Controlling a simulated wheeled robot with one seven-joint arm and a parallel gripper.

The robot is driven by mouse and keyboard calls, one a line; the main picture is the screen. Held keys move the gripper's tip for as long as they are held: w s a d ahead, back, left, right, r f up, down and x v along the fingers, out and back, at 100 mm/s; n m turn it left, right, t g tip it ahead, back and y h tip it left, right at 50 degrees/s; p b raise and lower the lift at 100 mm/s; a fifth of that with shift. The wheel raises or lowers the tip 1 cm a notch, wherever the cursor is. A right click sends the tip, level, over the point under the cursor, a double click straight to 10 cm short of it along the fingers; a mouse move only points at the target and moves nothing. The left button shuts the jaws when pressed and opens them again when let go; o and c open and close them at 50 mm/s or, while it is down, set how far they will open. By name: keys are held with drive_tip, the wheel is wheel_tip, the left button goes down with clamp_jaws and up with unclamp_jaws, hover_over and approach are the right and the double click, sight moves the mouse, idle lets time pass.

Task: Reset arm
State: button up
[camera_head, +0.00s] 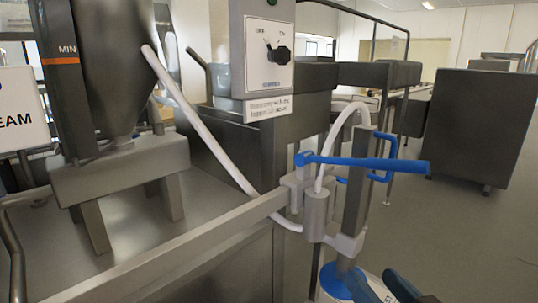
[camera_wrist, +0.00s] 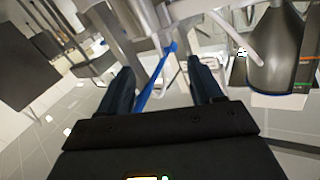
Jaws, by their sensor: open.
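My gripper (camera_head: 374,280) shows at the bottom right of the head view, where only its dark blue finger ends are in frame. In the wrist view my gripper (camera_wrist: 160,72) has its two fingers spread apart with nothing held between them. A blue lever (camera_head: 378,163) sticks out from the filling nozzle assembly, above my gripper in the head view. In the wrist view the blue lever (camera_wrist: 153,82) appears in the gap between the fingers, but seems to lie beyond them. The rest of my arm is hidden.
A metal post (camera_head: 356,195) with a white hose stands close to my gripper. A blue-and-white container (camera_head: 333,284) is below it, partly cut off. A metal hopper (camera_head: 108,60) and a control box (camera_head: 268,50) stand left. Open floor (camera_head: 465,230) lies right.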

drive_tip(key=s+d+f+m+h, duration=0.1)
drive_tip(key=s+d+f+h, duration=0.1)
drive_tip(key=s+f, duration=0.55)
drive_tip(key=s+d+g+h, duration=0.1)
drive_tip(key=s, duration=1.2)
drive_tip(key=s+d+g+h+p, duration=0.1)
drive_tip(key=s+d, duration=0.1)
drive_tip(key=s, duration=1.1)
drive_tip(key=shift+s+d+r+n+h, duration=0.25)
drive_tip(key=shift+s+r+n+h, duration=0.05)
drive_tip(key=shift+s+n, duration=0.1)
